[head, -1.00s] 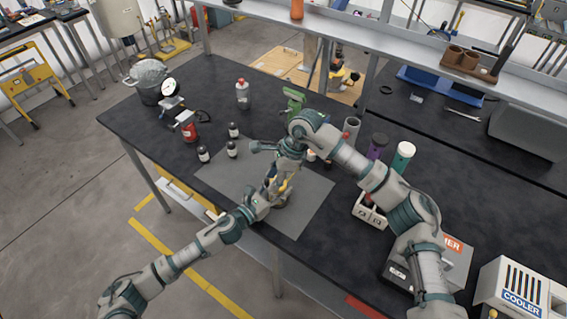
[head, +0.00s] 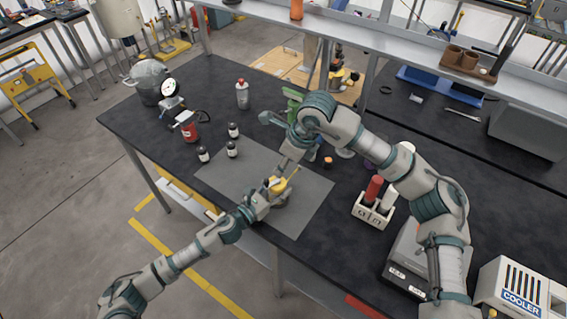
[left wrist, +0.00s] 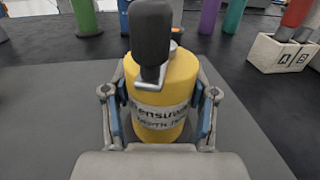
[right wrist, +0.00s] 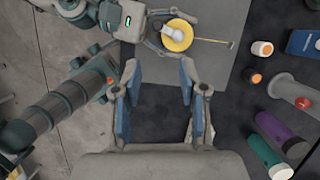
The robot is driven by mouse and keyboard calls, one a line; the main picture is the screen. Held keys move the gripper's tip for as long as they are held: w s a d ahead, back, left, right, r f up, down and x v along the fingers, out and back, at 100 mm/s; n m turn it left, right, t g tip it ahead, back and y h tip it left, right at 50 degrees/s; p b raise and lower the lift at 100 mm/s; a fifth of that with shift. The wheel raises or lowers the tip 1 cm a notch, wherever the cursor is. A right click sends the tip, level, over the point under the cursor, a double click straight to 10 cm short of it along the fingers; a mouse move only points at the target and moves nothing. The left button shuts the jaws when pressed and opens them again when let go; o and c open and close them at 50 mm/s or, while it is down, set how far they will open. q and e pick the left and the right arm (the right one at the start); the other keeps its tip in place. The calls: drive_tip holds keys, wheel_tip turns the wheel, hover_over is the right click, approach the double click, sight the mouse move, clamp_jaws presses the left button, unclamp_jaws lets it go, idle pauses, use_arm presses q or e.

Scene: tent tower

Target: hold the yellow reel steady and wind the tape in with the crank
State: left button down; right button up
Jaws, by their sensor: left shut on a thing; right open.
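The yellow reel (head: 279,187) stands on the grey mat (head: 310,195). It shows up close in the left wrist view (left wrist: 165,92), with dark print on a white band. A dark grey crank (left wrist: 151,42) rises over its top. My left gripper (head: 265,197) is shut on the reel's sides, one finger on each side (left wrist: 160,122). A thin strip of tape (right wrist: 212,40) sticks out from the reel in the right wrist view. My right gripper (right wrist: 155,95) is open and empty, above the table and apart from the reel.
Purple (right wrist: 280,135) and green (right wrist: 258,150) cylinders appear at right in the right wrist view. A cooler box (head: 520,290) stands at the lower right.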

sight(266, 180)
drive_tip(key=shift+s+m, duration=0.15)
drive_tip(key=shift+m, duration=0.15)
drive_tip(key=a+f+n, duration=0.1)
drive_tip(key=f, duration=0.2)
drive_tip(key=w+a+f+n, duration=0.1)
drive_tip(key=a+f, duration=0.1)
drive_tip(key=f, duration=0.1)
drive_tip(key=w+a+f+n+g, duration=0.1)
drive_tip(key=a+f+n, duration=0.1)
drive_tip(key=f, duration=0.2)
drive_tip(key=shift+w+a+f+y, duration=0.1)
drive_tip(key=shift+w+y, duration=0.15)
drive_tip(key=shift+y, duration=0.15)
clamp_jaws()
